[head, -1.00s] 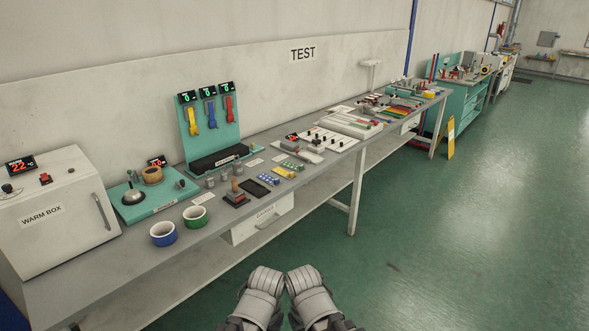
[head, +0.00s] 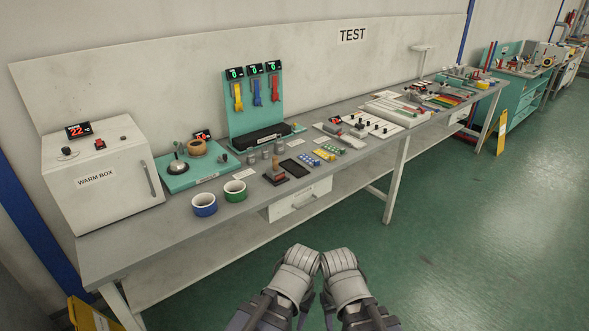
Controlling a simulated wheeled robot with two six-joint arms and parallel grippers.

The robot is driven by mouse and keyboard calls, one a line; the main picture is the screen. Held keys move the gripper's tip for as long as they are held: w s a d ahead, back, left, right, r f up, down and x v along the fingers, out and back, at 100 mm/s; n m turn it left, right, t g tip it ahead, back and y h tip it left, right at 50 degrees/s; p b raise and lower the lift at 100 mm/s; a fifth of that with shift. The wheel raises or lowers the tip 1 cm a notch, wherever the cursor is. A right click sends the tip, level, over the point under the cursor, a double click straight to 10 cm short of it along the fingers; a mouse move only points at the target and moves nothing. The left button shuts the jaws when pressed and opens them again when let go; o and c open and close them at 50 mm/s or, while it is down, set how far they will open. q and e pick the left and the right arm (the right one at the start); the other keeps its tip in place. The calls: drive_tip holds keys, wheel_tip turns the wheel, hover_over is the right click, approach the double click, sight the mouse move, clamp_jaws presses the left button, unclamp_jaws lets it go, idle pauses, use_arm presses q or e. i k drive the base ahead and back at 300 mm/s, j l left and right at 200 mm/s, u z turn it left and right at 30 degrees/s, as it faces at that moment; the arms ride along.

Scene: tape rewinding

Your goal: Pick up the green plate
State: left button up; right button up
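No loose plate of plain green stands out. A flat teal-green plate (head: 211,176) lies on the bench right of the warm box, with a silver bell (head: 177,166) and a brown ring (head: 195,148) on it. A teal upright board (head: 241,120) stands behind a black tray. A green-sided tape roll (head: 235,191) sits at the bench's front edge beside a blue one (head: 204,205). Two grey rounded links of my arms show at the bottom centre, in front of the bench. No gripper fingers can be seen.
The white warm box (head: 115,196) fills the bench's left end. A red-based stamp (head: 275,178), a dark flat pad (head: 291,167) and blister packs (head: 308,159) lie mid-bench. A drawer (head: 304,203) hangs below. Green floor (head: 450,230) is free at the right.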

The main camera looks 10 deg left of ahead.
sight(333, 149)
drive_tip(key=u, duration=0.3)
drive_tip(key=i+l+u, duration=0.2)
drive_tip(key=u, duration=0.15)
drive_tip(key=i+l+u, duration=0.2)
drive_tip(key=l+u, duration=0.15)
drive_tip(key=i+l+u, duration=0.1)
drive_tip(key=l, duration=0.3)
drive_tip(key=i+l, duration=0.2)
drive_tip(key=l, duration=0.15)
drive_tip(key=i+l+u, duration=0.15)
drive_tip(key=l, duration=0.25)
drive_tip(key=i+l+u, duration=0.1)
drive_tip(key=l, duration=0.3)
drive_tip(key=i+l+u, duration=0.1)
drive_tip(key=l, duration=0.3)
drive_tip(key=i+l, duration=0.15)
drive_tip(key=l, duration=0.25)
drive_tip(key=i+l, duration=0.1)
drive_tip(key=l, duration=0.35)
drive_tip(key=i+l, duration=0.15)
drive_tip(key=l, duration=0.25)
